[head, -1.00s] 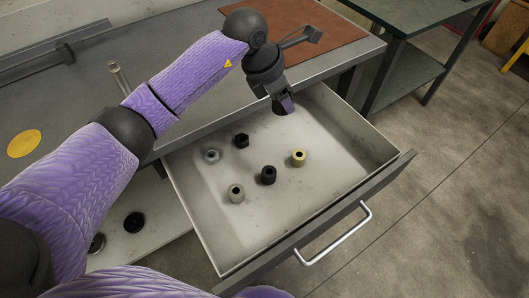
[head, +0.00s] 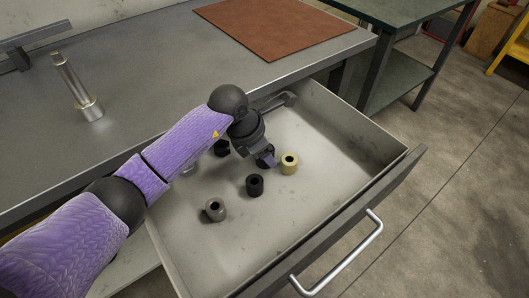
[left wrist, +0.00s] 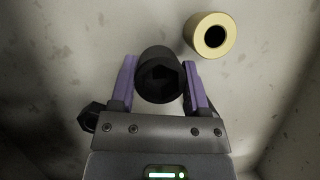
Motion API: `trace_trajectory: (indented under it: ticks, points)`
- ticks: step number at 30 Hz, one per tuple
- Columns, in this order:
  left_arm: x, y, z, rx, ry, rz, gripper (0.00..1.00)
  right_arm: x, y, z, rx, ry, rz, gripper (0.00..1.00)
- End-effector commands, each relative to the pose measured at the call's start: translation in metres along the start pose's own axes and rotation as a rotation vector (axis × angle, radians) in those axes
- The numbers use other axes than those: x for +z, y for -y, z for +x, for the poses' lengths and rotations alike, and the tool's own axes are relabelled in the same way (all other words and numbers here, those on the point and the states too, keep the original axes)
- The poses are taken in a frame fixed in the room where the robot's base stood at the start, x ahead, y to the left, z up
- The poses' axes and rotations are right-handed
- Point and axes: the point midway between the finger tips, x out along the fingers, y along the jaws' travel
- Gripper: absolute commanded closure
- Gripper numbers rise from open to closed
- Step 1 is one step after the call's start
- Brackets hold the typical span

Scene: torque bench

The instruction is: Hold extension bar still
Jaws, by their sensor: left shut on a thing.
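My left gripper (head: 267,160) is low inside the open drawer, just left of a yellow socket (head: 289,162). In the left wrist view its two purple fingers (left wrist: 159,85) are shut on a black socket (left wrist: 160,76), its open end facing the camera. The yellow socket (left wrist: 210,36) is beyond it at upper right. In the head view the held socket is mostly hidden by the gripper. My right gripper is out of view.
The open drawer (head: 330,185) also holds a black socket (head: 255,185), a dark grey socket (head: 215,209) and others partly behind my arm. Its right side is bare. A brown mat (head: 275,27) lies on the bench (head: 150,75). A green table (head: 400,25) stands at back right.

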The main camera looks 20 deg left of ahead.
Motion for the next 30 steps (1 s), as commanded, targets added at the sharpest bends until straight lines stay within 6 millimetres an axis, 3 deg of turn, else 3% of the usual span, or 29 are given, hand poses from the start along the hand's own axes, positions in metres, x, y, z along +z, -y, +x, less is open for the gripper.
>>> trace_trajectory:
  ticks: [5,6,11,20,30]
  points:
    - [-0.001,0.000,0.001,0.001,0.000,0.000,1.00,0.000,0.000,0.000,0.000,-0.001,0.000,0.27]
    - [-0.001,0.000,0.002,0.001,0.000,-0.001,0.38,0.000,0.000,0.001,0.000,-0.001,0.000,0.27]
    - [-0.001,0.000,0.001,0.001,0.000,0.000,0.05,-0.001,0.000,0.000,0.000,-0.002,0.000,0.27]
    - [0.001,0.000,-0.003,0.001,0.001,0.000,0.05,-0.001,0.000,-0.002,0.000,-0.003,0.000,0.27]
    - [0.004,-0.001,-0.094,0.007,0.002,0.003,0.05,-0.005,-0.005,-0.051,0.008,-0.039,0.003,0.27]
